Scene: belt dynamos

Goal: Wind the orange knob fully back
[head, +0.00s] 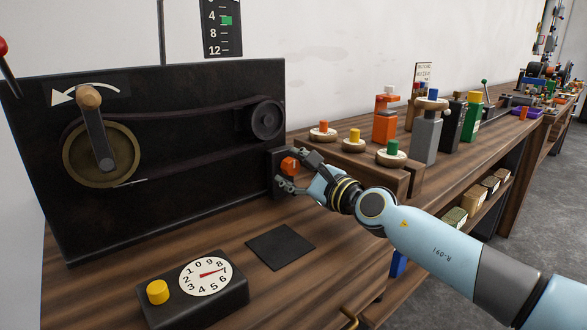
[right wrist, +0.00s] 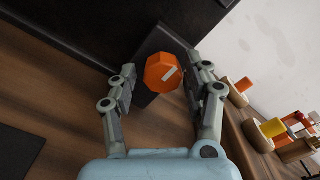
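The orange knob (head: 289,166) sits on a small dark block (head: 277,187) at the right end of the black belt panel. In the right wrist view the knob (right wrist: 162,73) is eight-sided with a white pointer mark toward its upper right. My right gripper (head: 293,170) is open, with its fingers on either side of the knob. In the right wrist view the gripper (right wrist: 170,85) shows a gap between the left finger and the knob; the right finger is closer, and contact is unclear. My left gripper is not in view.
The black panel (head: 190,185) carries a crank wheel (head: 75,160) and belt. A dial box (head: 235,293) with a yellow button and a dark square mat (head: 281,247) lie in front.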

